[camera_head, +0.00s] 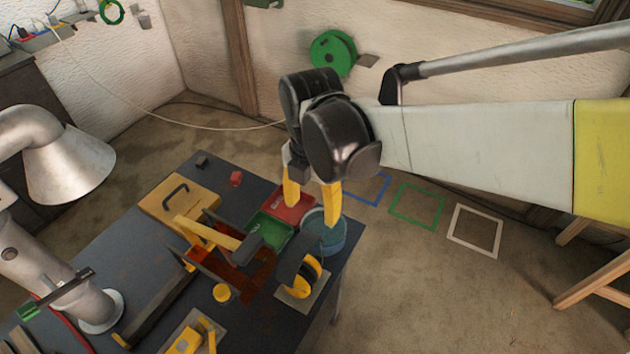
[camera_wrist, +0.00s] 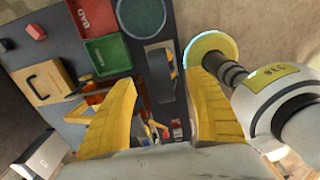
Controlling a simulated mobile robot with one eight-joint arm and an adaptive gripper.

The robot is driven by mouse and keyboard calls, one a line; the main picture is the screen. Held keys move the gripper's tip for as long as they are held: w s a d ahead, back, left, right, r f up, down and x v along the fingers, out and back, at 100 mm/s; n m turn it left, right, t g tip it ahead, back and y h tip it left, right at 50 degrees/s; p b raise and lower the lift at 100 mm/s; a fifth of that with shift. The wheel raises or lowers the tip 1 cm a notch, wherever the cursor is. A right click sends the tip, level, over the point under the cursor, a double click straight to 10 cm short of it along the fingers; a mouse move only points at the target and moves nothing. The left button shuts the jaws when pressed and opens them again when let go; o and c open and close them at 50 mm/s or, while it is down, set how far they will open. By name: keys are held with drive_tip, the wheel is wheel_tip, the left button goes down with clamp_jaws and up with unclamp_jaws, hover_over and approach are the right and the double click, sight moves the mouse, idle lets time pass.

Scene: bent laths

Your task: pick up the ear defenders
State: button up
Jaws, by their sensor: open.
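The ear defenders (camera_head: 306,277), with a dark band and yellow cups, lie on a pale square patch near the right edge of the dark table. In the wrist view the ear defenders (camera_wrist: 159,74) show between and beyond my fingertips, their lower part crowded by yellow things. My gripper (camera_head: 312,198) is open and empty, its two yellow fingers pointing down. In the head view it appears over the blue bucket and red tray, above the table and apart from the ear defenders. The wrist view shows my gripper (camera_wrist: 160,80) spread wide.
The blue bucket (camera_head: 332,237) stands right behind the ear defenders. A grey robot arm (camera_head: 65,170) stands at left. Floor at right is mostly clear.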

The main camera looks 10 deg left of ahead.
sight(310, 236)
drive_tip(key=f, duration=0.2)
drive_tip(key=f+b, duration=0.1)
drive_tip(key=f, duration=0.2)
drive_tip(key=shift+s+a, duration=0.2)
wheel_tip(310, 236, down, 6)
drive_tip(key=shift+a+r+b, duration=0.1)
drive_tip(key=shift+r+b, duration=0.15)
drive_tip(key=shift+b, duration=0.9)
clamp_jaws()
